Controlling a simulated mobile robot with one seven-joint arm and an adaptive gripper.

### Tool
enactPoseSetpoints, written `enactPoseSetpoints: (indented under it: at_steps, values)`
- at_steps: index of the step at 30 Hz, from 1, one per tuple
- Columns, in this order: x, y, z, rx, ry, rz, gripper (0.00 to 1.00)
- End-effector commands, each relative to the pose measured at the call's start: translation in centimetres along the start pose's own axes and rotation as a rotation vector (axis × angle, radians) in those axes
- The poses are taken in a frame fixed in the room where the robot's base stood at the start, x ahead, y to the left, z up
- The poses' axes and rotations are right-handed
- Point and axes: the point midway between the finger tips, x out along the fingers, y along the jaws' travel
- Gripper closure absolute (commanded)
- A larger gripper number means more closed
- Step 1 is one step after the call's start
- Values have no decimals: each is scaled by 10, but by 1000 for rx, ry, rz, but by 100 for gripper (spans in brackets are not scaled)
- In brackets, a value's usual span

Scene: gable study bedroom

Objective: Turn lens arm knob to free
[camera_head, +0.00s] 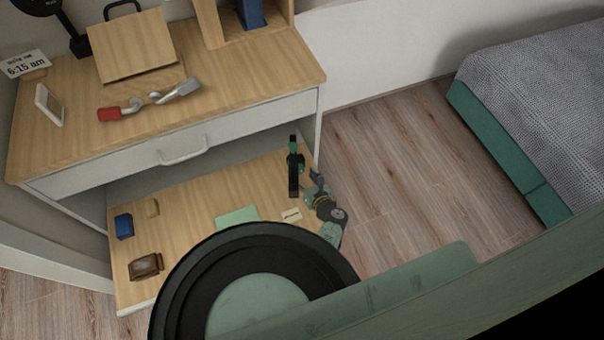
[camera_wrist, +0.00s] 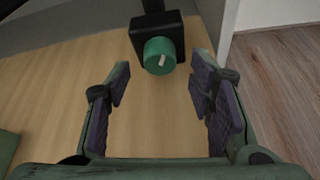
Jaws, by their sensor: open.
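The green round knob (camera_wrist: 156,50) sits on a black block (camera_wrist: 150,24) with a dark post rising behind it, at the top middle of the wrist view. A short pale pointer mark on its face is close to upright, slightly tilted. In the head view a black lens arm fixture (camera_head: 294,178) stands at the right end of the lower wooden board; the knob is too small there to make out clearly. My gripper (camera_wrist: 160,88) is open and empty, its dark pads on either side of the space in front of the knob. It shows beside the fixture in the head view (camera_head: 311,182).
The lower board (camera_head: 185,205) holds a blue box (camera_head: 124,226), a brown framed item (camera_head: 146,266), a green sheet (camera_head: 237,215) and a small pale card (camera_head: 291,214). A desk (camera_head: 225,80) overhangs behind. A bed (camera_head: 540,110) stands right; the floor between is clear.

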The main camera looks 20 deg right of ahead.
Motion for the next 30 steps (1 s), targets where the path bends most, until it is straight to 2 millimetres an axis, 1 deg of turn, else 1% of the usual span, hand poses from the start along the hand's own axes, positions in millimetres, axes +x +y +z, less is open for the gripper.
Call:
enactPoseSetpoints:
  at_steps: [1,3,6,15,17,30]
  values:
    - [8,-1,0,-2,-1,1,51]
    - [15,0,0,-1,0,2,51]
    - [21,0,0,-1,0,0,51]
    - [23,0,0,-1,0,0,51]
    - [23,0,0,-1,0,0,55]
    - [22,0,0,-1,0,0,84]
